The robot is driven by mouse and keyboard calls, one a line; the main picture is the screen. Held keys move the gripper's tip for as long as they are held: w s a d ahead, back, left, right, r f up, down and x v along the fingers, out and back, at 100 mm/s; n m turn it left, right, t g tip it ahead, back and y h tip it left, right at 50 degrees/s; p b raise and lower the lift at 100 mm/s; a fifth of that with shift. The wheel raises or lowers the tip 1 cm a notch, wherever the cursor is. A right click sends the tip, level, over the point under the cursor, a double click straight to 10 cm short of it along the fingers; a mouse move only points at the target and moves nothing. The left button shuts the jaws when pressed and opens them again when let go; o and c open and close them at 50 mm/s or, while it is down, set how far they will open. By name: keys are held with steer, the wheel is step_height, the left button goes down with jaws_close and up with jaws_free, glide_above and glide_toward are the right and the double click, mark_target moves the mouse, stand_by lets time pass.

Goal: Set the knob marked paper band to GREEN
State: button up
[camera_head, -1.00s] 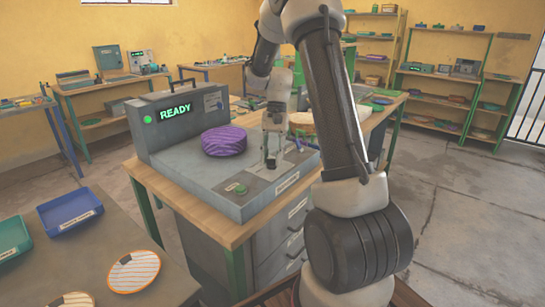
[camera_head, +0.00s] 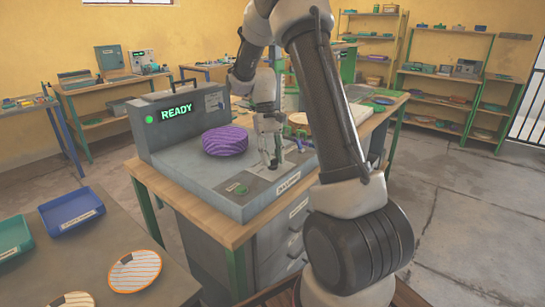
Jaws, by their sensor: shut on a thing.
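The grey press (camera_head: 215,178) stands on a wooden bench, and its upright back panel shows READY (camera_head: 177,110) in green beside a green lamp. My gripper (camera_head: 273,163) points down at the right front part of the press top, its fingers close together. It is shut on a small dark knob there, which the fingers mostly hide. I cannot read the knob's marking or which way it points. A purple striped round stack (camera_head: 225,140) sits on the press to the left of my gripper. A green button (camera_head: 240,190) is at the front of the press top.
Blue tray (camera_head: 72,228) and teal tray (camera_head: 12,252) stand on the near left table, with an orange-rimmed striped plate (camera_head: 135,289) on it. A pale round plate (camera_head: 303,117) lies behind my arm. Shelves line the back wall; the floor at right is clear.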

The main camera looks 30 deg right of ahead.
stand_by(0.4)
steer(key=o, duration=1)
steer(key=shift+r, duration=0.1)
steer(key=v, duration=1.2)
